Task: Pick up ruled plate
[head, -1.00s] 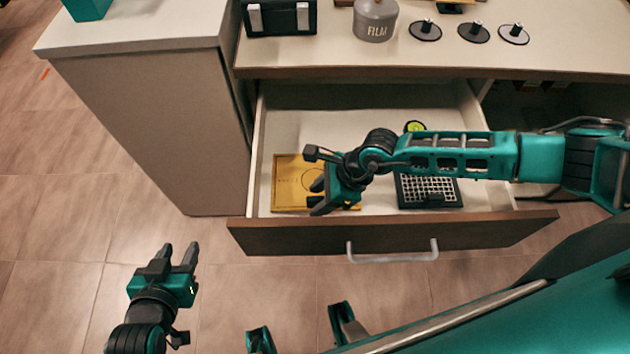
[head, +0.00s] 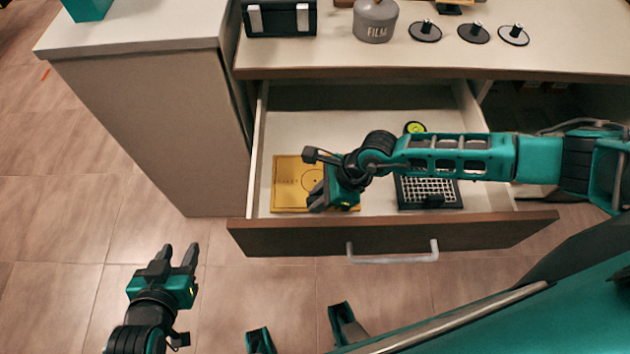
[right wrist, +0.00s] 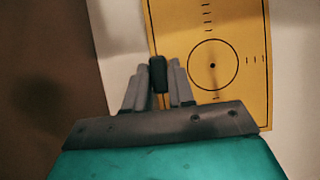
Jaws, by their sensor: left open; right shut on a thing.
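The ruled plate (head: 287,175), a flat yellow plate with a black circle and tick marks, lies in the left part of the open drawer (head: 300,235). My right gripper (head: 318,199) is at its front right part and hides some of it. In the right wrist view the plate (right wrist: 236,25) shows behind the fingers. There the right gripper (right wrist: 158,82) is shut on a small black upright grip (right wrist: 157,68) at the plate's edge. Whether the plate touches the drawer floor is hard to tell. My left gripper (head: 177,258) is open and empty over the floor, left of the drawer.
A black grid plate (head: 428,188) and a yellow-green round thing (head: 414,128) lie further right in the drawer, partly behind my right arm. A film can (head: 375,20), a black case (head: 280,18) and several black discs (head: 474,32) stand on the counter above.

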